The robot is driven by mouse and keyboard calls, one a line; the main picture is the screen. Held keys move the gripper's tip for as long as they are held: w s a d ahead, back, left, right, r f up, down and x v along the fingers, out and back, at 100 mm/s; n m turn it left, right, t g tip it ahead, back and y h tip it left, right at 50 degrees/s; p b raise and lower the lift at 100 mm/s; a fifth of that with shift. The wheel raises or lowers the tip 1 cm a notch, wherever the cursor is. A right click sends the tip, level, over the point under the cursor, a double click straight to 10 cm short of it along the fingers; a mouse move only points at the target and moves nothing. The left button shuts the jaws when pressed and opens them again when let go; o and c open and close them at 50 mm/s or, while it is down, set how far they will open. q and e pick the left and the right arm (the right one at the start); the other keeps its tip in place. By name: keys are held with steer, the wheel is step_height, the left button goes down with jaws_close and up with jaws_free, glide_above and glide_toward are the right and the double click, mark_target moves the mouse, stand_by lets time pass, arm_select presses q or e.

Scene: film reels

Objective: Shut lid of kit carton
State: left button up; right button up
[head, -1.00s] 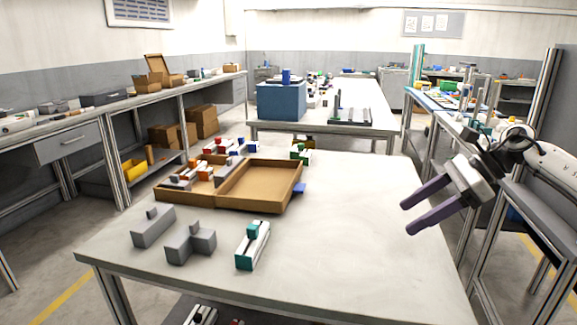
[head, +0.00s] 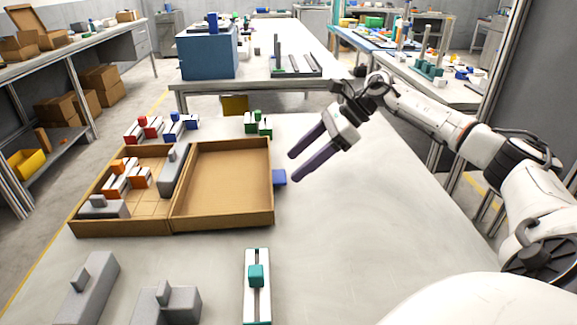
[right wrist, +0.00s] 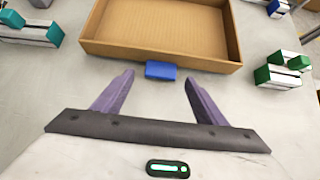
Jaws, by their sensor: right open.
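The kit carton (head: 76,222) stands open on the table, its left half holding grey and orange-and-white parts. Its lid (head: 222,222) lies folded open to the right, an empty shallow tray facing up. A blue tab (head: 279,177) sticks out from the lid's right edge. In the right wrist view the lid (right wrist: 160,30) and the blue tab (right wrist: 161,71) are straight ahead. My right gripper (head: 294,167) is open and empty, just right of the tab and apart from it. In the right wrist view the fingers (right wrist: 160,85) straddle the tab's line from a short distance. My left gripper is out of view.
Grey blocks (head: 88,288) and a teal-and-white part (head: 257,290) stand at the table's front. Green (head: 258,124), blue and red parts stand behind the carton. The table (head: 350,220) is clear to the right.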

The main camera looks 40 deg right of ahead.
mark_target(280, 175)
steer(key=shift+x, duration=1.75)
steer(key=shift+w, duration=0.1)
steer(key=c, duration=1.4)
steer(key=shift+r, duration=0.2)
steer(key=shift+c, duration=0.6)
